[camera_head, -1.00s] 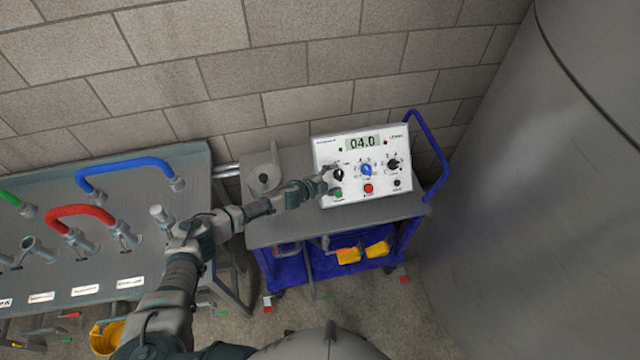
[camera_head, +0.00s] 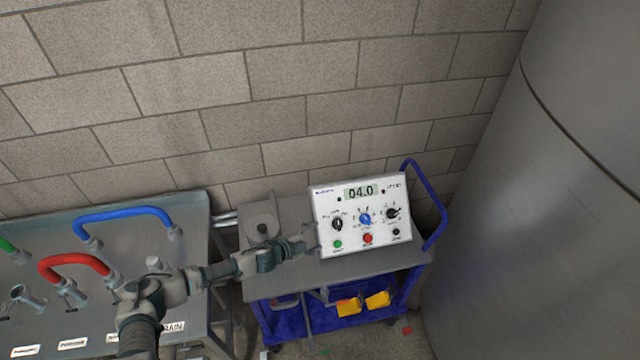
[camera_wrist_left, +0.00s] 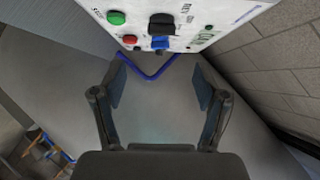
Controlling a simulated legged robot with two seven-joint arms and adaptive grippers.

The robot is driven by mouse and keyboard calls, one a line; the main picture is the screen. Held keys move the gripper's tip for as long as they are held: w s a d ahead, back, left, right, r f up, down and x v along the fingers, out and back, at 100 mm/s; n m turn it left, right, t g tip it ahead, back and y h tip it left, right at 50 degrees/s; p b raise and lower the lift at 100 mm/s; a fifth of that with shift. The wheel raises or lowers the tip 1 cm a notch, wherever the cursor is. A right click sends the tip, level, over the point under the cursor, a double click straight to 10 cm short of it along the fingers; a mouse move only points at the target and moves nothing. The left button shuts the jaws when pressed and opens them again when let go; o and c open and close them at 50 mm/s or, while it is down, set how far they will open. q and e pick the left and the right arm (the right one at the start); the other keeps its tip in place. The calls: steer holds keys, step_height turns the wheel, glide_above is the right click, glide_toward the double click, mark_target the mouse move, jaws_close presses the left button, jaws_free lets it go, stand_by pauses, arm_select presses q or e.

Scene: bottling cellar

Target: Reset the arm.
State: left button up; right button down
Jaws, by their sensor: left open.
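My left arm comes in from the lower left in the head view. Its left gripper (camera_head: 308,238) is beside the left edge of the white control panel (camera_head: 326,211), and the two look close. In the left wrist view the left gripper (camera_wrist_left: 160,100) is open, with nothing between its fingers. The panel (camera_wrist_left: 215,12) is beyond the fingertips there. The panel carries a display reading 04.0 (camera_head: 361,192), a black knob (camera_head: 337,224), a blue knob (camera_head: 365,218), a second black knob (camera_head: 392,213), a green button (camera_head: 338,244) and a red button (camera_head: 368,238). My right gripper is not in view.
The panel stands on a cart (camera_head: 285,284) with a blue handle (camera_head: 432,205) and yellow items (camera_head: 378,299) below. A large tank (camera_head: 560,200) fills the right side.

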arm_select(q)
steer(key=s+d+n+y, duration=0.2)
steer(key=s+d+n, duration=0.6)
steer(key=s, duration=0.6)
steer(key=s+a+f+n+g+y, duration=0.3)
steer(key=s+a+n, duration=0.2)
steer(key=s+a, duration=0.65)
steer(key=s+a+f+n+g+y, duration=0.3)
steer(key=s+a+f+n+y, duration=0.15)
steer(key=s+a, duration=0.65)
steer(key=s+d+f+g+b, duration=0.1)
steer(key=s+f+b, duration=0.1)
steer(key=f, duration=1.3)
steer(key=s+f+g+b, duration=0.1)
steer(key=s+f+b, duration=0.1)
steer(key=f, duration=1.3)
steer(key=s+a+f+b, duration=0.2)
steer(key=s+a+f, duration=0.1)
steer(key=s+f, duration=1.3)
steer(key=shift+s+f+g+h, duration=0.2)
steer(key=shift+f+g+h, duration=0.15)
steer(key=shift+g, duration=0.05)
